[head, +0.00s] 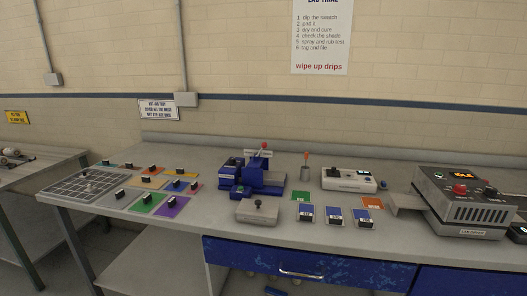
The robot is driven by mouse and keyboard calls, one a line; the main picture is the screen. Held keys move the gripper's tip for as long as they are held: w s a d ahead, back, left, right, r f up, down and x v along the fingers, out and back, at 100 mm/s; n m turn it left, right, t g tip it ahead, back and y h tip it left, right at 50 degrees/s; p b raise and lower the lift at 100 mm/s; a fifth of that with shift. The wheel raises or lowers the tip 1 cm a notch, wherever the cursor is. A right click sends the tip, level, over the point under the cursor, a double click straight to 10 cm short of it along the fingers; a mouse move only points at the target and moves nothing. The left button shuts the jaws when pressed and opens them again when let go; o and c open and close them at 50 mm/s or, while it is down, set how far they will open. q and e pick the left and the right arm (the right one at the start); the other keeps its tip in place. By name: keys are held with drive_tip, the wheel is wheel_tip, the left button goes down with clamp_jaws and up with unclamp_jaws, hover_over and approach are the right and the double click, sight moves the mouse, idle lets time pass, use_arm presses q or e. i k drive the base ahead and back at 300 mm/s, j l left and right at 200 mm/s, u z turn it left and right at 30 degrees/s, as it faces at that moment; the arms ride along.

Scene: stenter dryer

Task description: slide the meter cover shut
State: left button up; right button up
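A white box-shaped instrument (348,186), which looks like the meter, stands on the bench right of centre. Dark parts and a pale piece show on its top. They are too small to tell which is the cover or how far it is open. Neither of my grippers is in the head view.
A blue press-like machine (265,182) and a grey knobbed block (258,212) stand left of the meter. Blue cards (335,217) lie in front of it. A grey dryer (466,210) with a lit display stands right. Coloured mats (143,203) and a grid rack (72,191) lie left.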

sight(334, 172)
drive_tip(key=i+l, duration=0.15)
drive_tip(key=i, duration=0.45)
drive_tip(key=i+l+u, duration=0.1)
drive_tip(key=i, duration=0.45)
drive_tip(key=l, duration=0.05)
